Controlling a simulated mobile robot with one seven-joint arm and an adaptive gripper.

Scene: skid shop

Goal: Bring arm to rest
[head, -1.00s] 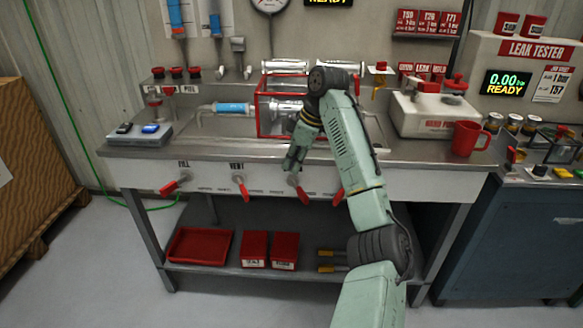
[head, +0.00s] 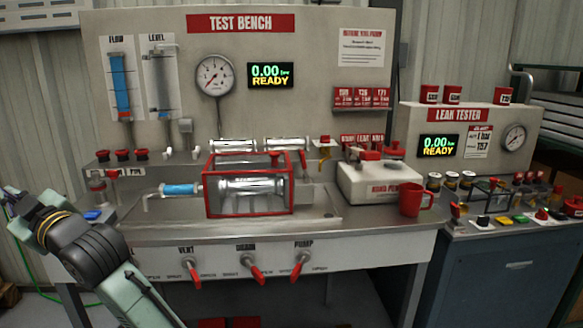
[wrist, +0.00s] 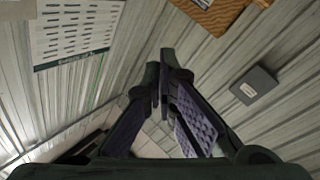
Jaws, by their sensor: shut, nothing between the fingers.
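My gripper (wrist: 163,90) shows in the wrist view with its dark fingers drawn together and nothing between them. In the head view my arm is folded at the lower left, and my gripper (head: 10,197) is at the left edge, partly hidden by my wrist. It is clear of the test bench (head: 350,235), to the left of the bench's blue-and-grey device (head: 92,215).
On the bench stand a red-framed case (head: 207,188), a white hand pump unit (head: 375,187) and a red mug (head: 414,200). Red valve handles (head: 250,270) stick out in front. A corrugated wall (wrist: 235,55) and a grey box (wrist: 256,86) show in the wrist view.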

